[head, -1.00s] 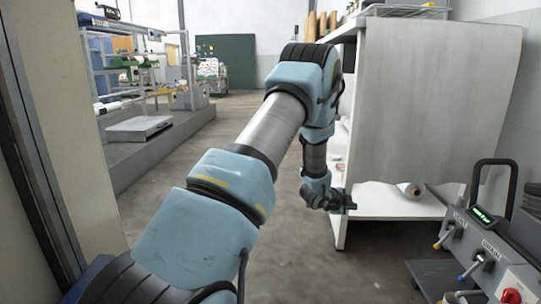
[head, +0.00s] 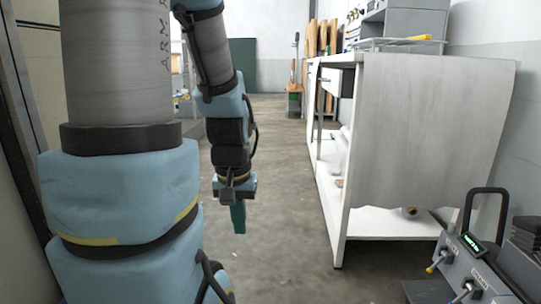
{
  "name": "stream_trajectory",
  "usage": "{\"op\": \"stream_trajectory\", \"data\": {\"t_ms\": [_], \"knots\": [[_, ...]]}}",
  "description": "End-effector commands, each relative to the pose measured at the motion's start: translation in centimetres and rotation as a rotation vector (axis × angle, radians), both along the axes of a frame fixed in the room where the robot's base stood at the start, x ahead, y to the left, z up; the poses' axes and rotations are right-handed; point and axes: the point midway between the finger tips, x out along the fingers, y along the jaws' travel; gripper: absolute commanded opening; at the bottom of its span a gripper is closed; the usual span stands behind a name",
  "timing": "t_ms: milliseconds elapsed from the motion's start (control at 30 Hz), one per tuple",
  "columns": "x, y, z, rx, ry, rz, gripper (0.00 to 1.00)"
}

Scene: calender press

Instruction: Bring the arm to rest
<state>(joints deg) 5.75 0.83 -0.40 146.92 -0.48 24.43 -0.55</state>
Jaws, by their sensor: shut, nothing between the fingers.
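My arm fills the left side of the head view, with its blue and grey links rising close to the camera. Its outer part hangs down left of the middle. My gripper (head: 238,217) points down over the open floor, its teal fingers together with nothing held. It is left of the white bench and apart from it. The upper end of my arm runs out of the top of the picture.
A white bench (head: 338,225) with a grey-white sheet (head: 430,130) over its end stands at the right. A control box (head: 480,270) with levers and a small screen is at the lower right. A door frame (head: 25,140) is close at the left. Bare floor (head: 280,150) lies between.

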Motion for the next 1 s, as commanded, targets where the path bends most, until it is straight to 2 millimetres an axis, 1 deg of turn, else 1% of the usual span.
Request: {"op": "stream_trajectory", "data": {"t_ms": [33,167,267,367,400,500,967,1000], "knots": [[0.1,0.0,1.9,0.000,0.001,-0.003,0.00],[0.1,0.0,4.4,0.001,0.000,-0.005,0.00],[0.2,0.0,6.8,0.002,-0.001,-0.007,0.00],[0.2,-0.1,9.6,0.002,-0.002,-0.007,0.00],[0.2,-0.1,10.9,0.002,-0.002,-0.008,0.00],[0.2,-0.1,14.1,0.002,-0.002,-0.008,0.00],[0.2,-0.1,28.3,0.002,-0.003,-0.009,0.00],[0.2,0.0,29.6,0.002,-0.002,-0.009,0.00]]}}
